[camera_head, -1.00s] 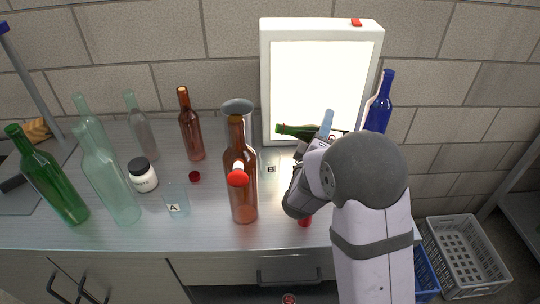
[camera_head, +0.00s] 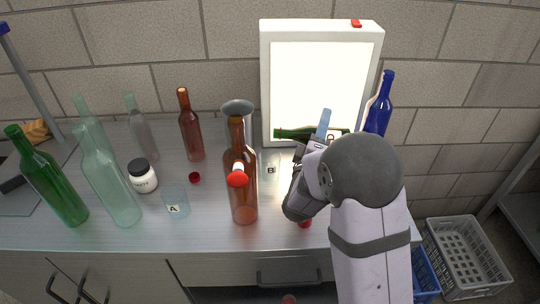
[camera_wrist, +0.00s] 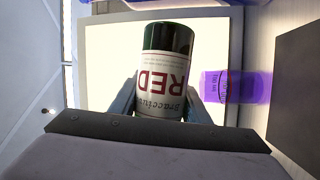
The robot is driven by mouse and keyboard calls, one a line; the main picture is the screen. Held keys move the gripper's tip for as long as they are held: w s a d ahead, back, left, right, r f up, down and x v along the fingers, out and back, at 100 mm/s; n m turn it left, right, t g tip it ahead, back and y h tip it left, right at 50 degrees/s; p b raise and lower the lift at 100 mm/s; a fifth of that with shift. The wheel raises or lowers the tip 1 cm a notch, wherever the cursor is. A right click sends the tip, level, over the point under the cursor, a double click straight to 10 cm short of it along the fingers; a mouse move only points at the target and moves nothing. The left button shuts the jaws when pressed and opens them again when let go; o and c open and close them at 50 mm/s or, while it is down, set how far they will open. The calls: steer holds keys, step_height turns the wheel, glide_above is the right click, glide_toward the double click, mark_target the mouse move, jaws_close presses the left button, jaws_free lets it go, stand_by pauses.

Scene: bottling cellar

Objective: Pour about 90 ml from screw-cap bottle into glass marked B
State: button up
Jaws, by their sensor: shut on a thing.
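My gripper (camera_wrist: 162,104) is shut on a green bottle (camera_head: 296,133), whose white label reading "RED" (camera_wrist: 162,72) shows upside down in the wrist view. The bottle lies about level in front of the light panel, its neck pointing left. Its mouth is above and near the glass marked B (camera_head: 271,170). That glass is faint against the counter, and I cannot tell its liquid level. No stream shows at the mouth. A glass marked A (camera_head: 175,203) stands further left.
A tall amber bottle (camera_head: 243,200) stands close left of glass B, with a red-tipped object (camera_head: 237,179) before it. A blue bottle (camera_head: 379,105) stands right of the light panel (camera_head: 320,85). Several bottles, a white jar (camera_head: 142,177) and a red cap (camera_head: 195,178) are left.

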steer(key=shift+r+n+t, duration=0.25)
steer(key=shift+n+t, duration=0.05)
steer(key=shift+n, duration=0.2)
stand_by(0.7)
steer(key=shift+d, duration=0.35)
steer(key=shift+d, duration=0.5)
steer(key=shift+d, duration=0.1)
steer(key=shift+r+n, duration=0.15)
steer(key=shift+n, duration=0.55)
stand_by(1.2)
steer(key=m, duration=0.2)
steer(key=m+g, duration=0.1)
steer(key=f+m+p, duration=0.1)
steer(key=m, duration=0.1)
steer(key=shift+d+m+g, duration=0.3)
